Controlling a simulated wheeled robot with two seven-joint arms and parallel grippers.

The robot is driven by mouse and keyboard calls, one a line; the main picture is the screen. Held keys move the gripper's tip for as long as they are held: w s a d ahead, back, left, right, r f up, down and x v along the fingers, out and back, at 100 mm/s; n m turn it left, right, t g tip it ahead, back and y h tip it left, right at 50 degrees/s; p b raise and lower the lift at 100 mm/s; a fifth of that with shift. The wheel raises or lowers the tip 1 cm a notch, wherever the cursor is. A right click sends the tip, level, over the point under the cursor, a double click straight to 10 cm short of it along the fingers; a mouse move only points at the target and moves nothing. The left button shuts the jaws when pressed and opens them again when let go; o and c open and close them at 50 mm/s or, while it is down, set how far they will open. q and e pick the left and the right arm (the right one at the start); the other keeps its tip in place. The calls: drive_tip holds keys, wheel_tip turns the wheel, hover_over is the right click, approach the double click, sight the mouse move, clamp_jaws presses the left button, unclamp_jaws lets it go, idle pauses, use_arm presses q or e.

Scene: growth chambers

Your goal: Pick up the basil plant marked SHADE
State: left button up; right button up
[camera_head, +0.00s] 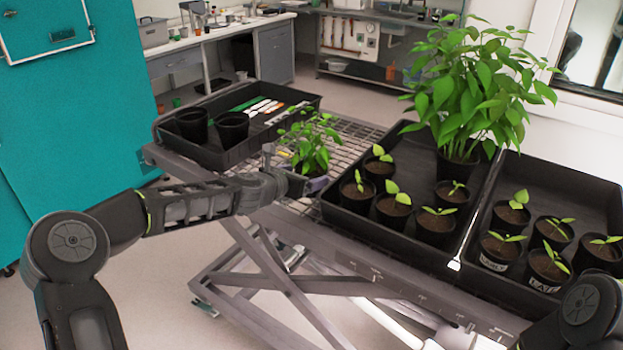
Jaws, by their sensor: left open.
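A small leafy green plant (309,143) stands near the left part of the grated bench, between the two black tray areas. Its pot (318,184) looks pale purple-grey and is partly hidden by my left gripper. I cannot read any SHADE mark on it. My left gripper (287,172) is open, right at the near left side of this plant's pot. I cannot tell whether its fingers touch the pot. My right arm shows at the lower right corner, but its gripper is out of view.
A black tray (222,157) at the left holds two empty black pots and several stakes. Two black trays (345,219) at the right hold several seedlings; one front pot label (545,287) seems to read LATE. A tall bushy plant (470,90) stands behind the seedlings. The bench grating (352,137) is partly bare.

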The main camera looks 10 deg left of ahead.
sight(311, 173)
use_arm(q)
drive_tip(key=p+x, duration=0.2)
drive_tip(key=x, duration=0.2)
drive_tip(key=shift+w, duration=0.15)
drive_tip(key=shift+w+f, duration=0.15)
drive_tip(key=c, duration=1.4)
